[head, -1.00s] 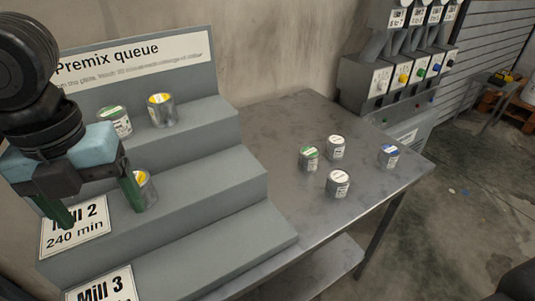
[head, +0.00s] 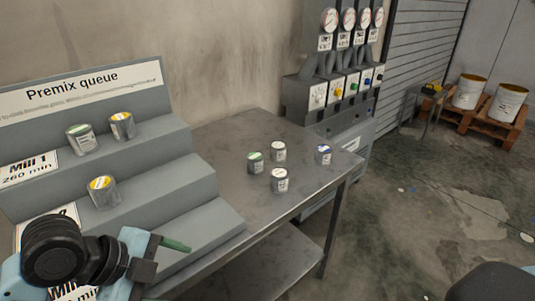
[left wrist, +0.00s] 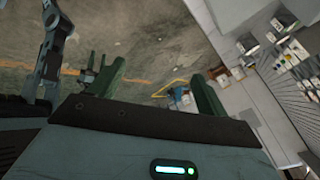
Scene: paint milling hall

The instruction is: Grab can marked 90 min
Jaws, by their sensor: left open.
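Several small cans show in the head view; their print is too small to read, so I cannot tell which is marked 90 min. A green-lidded can (head: 81,139) and a yellow-lidded can (head: 122,126) stand on the top step of the rack. Another yellow-lidded can (head: 103,191) stands on the step below. On the table are a green-lidded can (head: 255,162), two white-lidded cans (head: 278,151) (head: 280,180) and a blue-lidded can (head: 323,154). My left gripper (left wrist: 157,74) is open and empty, low in front of the rack. What may be my right gripper shows small in the wrist view.
The stepped grey rack (head: 210,217) has a "Premix queue" sign (head: 72,83) and mill labels, one reading Mill 1, 260 min. The metal table (head: 222,146) is clear around its cans. A gauge machine (head: 340,95) stands behind it. Buckets stand on a pallet at far right.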

